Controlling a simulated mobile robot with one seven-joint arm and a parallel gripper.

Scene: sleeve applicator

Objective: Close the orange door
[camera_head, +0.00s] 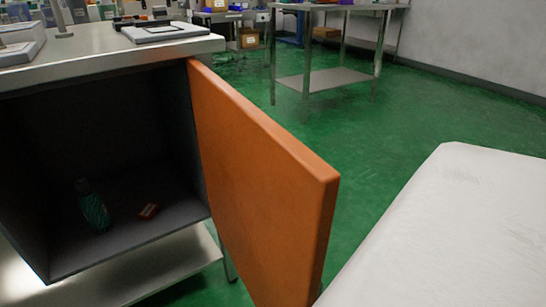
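The orange door (262,185) stands wide open in the camera_head view. It is hinged at the right side of a dark cabinet (95,115) and swings out toward me, its free edge near the middle of the picture. The cabinet's inside is uncovered. A green bottle (94,210) stands in it, and a small orange-red item (148,211) lies on its floor to the right of the bottle. My gripper is not in view.
A metal worktop (110,50) over the cabinet holds a flat device (165,32) and other equipment. A large white surface (450,235) fills the lower right, close to the door's free edge. Green floor (400,125) is clear behind the door. A metal table (325,78) stands farther back.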

